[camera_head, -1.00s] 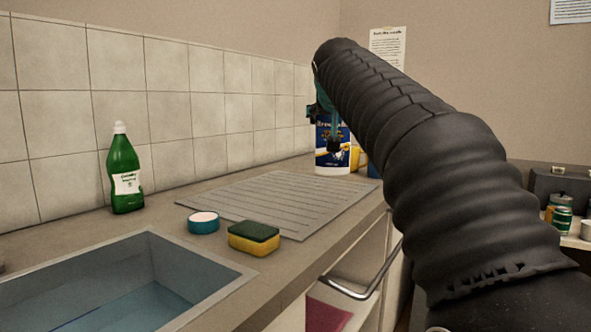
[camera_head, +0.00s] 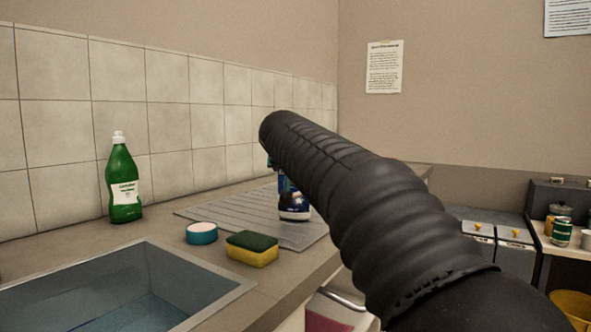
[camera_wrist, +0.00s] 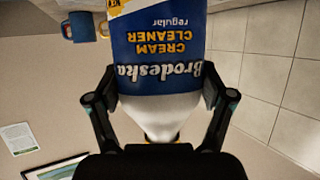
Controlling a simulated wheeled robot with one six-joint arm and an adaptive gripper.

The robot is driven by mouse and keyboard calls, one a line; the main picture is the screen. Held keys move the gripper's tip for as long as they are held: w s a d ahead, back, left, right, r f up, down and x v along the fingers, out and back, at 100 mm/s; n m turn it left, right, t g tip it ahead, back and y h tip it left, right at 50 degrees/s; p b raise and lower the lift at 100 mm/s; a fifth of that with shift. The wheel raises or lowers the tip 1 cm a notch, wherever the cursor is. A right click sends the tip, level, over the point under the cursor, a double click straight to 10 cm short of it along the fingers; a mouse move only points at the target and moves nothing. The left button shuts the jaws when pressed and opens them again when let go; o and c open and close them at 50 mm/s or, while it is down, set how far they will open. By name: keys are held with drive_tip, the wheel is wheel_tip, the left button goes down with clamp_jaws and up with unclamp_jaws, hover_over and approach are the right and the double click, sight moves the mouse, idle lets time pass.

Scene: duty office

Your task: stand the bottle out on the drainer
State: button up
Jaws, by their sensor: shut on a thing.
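My gripper (camera_wrist: 160,105) is shut on a blue and white cream cleaner bottle (camera_wrist: 160,45), with one finger on each side. The wrist view shows its label upside down and its pale neck between the fingers. In the head view the bottle (camera_head: 292,204) is upright over the grey ribbed drainer (camera_head: 225,207), partly behind my arm. I cannot tell whether its base touches the drainer. My gripper is mostly hidden there behind the arm.
A green bottle (camera_head: 123,182) stands by the tiled wall. A blue tub (camera_head: 202,234) and a yellow-green sponge (camera_head: 252,249) sit in front of the drainer, beside the sink (camera_head: 190,265). A blue mug (camera_wrist: 80,27) shows in the wrist view. The drainer's left part is clear.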

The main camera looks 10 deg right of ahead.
drive_tip(key=shift+f, duration=0.15)
drive_tip(key=o, duration=1.7)
drive_tip(key=b+v, duration=0.1)
drive_tip(key=v, duration=1.1)
drive_tip(key=shift+d, duration=0.1)
